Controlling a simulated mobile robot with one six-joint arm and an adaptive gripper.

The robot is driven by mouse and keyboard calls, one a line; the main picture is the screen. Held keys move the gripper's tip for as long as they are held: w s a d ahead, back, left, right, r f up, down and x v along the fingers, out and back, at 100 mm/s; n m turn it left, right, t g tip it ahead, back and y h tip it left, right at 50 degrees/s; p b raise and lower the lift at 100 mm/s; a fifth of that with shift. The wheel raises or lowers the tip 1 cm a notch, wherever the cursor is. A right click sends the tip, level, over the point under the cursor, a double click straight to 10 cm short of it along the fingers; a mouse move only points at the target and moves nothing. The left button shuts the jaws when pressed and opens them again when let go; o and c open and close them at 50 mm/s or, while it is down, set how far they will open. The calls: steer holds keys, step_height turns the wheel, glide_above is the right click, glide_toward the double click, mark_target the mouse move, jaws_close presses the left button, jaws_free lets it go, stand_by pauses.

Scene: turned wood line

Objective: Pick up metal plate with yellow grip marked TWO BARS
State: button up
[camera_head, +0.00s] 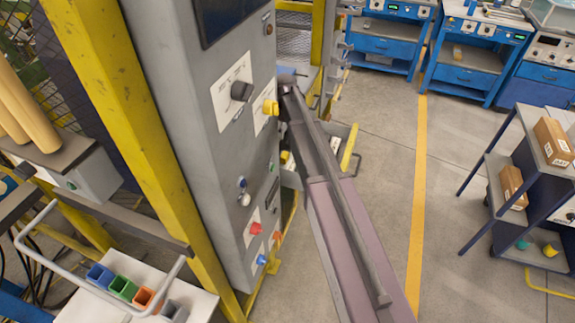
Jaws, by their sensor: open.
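I cannot pick out a metal plate marked TWO BARS; no such marking is readable. A yellow knob (270,107) sits on a pale plate on the side of the grey control cabinet (190,90). A small yellow piece (551,250) lies on the bottom shelf of the cart at the right, too small to identify. My long mauve arm (345,230) reaches from the bottom edge up along the cabinet's right side. Its dark far end is close to the cabinet in this view, and I see no gripper fingers there.
A yellow post (120,120) stands left of the cabinet. A white tray (83,297) with coloured cups is at lower left. The cart (498,175) at right carries cardboard boxes (553,142). Blue benches (467,75) stand at the back. Grey floor with a yellow line (420,180) is clear between.

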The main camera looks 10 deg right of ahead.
mark_target(286, 155)
steer(key=shift+f+b, duration=3.75)
steer(key=shift+f, duration=0.25)
steer(key=shift+s+d+f+b, duration=0.1)
steer(key=shift+d+f+b, duration=0.05)
steer(key=shift+f+b, duration=2.45)
steer(key=shift+c, duration=0.2)
steer(key=c, duration=1.3)
